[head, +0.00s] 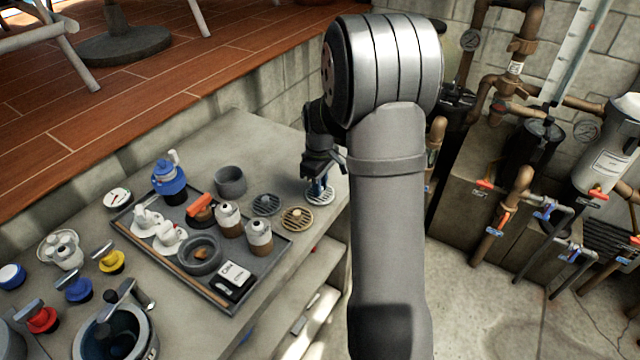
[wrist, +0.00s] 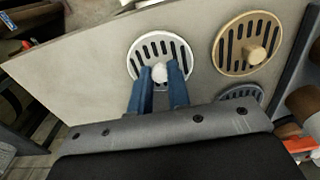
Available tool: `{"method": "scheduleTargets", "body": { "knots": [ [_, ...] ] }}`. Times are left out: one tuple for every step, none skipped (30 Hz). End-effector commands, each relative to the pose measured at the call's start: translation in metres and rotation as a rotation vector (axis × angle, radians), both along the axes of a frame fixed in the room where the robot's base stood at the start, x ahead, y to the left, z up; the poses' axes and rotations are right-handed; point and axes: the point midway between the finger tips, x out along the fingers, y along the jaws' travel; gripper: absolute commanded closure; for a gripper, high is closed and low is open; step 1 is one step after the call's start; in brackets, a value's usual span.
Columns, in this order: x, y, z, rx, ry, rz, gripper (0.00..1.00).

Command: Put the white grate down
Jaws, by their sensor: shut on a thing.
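The white grate (wrist: 150,45) is a round slotted disc with a white knob in the middle. My gripper (wrist: 160,76) is shut on that knob, with one blue finger on each side in the wrist view. In the head view, my gripper (head: 319,186) points down at the right end of the grey counter, and the white grate (head: 326,198) shows partly beneath it. The grate looks flat and level at the counter surface. I cannot tell whether it touches the counter or hangs just above it.
A tan grate (head: 297,218) and a grey grate (head: 266,204) lie close to the left of my gripper. A tray (head: 188,291) with jars and cups fills the counter further left. A grey cup (head: 230,181) stands behind it. The counter's right edge is close.

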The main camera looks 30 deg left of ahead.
Motion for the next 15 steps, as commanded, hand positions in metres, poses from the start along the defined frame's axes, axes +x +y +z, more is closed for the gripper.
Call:
{"method": "scheduleTargets", "body": {
  "knots": [
    [0.0001, 0.0000, 0.0002, 0.000, 0.000, 0.000, 1.00],
    [0.0001, 0.0000, 0.0002, 0.000, 0.000, 0.000, 1.00],
    [0.0001, -0.0001, -0.0003, 0.000, 0.000, 0.000, 1.00],
    [0.0001, -0.0001, -0.0009, 0.000, 0.000, 0.000, 1.00],
    [0.0001, -0.0001, -0.0019, 0.000, 0.000, 0.000, 1.00],
    [0.0001, -0.0001, -0.0032, 0.000, 0.000, 0.000, 1.00],
    [0.0002, 0.0000, -0.0031, 0.000, 0.000, 0.000, 0.80],
    [0.0002, 0.0000, -0.0028, 0.000, 0.000, 0.000, 0.74],
    [0.0002, 0.0000, -0.0027, 0.000, 0.000, 0.000, 0.66],
    [0.0002, 0.0000, -0.0027, 0.000, 0.000, 0.000, 0.62],
    [0.0002, 0.0000, -0.0027, 0.000, 0.000, 0.000, 0.62],
    [0.0002, 0.0000, -0.0027, 0.000, 0.000, 0.000, 0.62],
    [0.0002, 0.0000, -0.0027, 0.000, 0.000, 0.000, 0.62],
    [0.0002, 0.0000, -0.0027, 0.000, 0.000, 0.000, 0.62],
    [0.0001, 0.0000, -0.0027, 0.000, 0.000, 0.000, 0.62]
  ]
}}
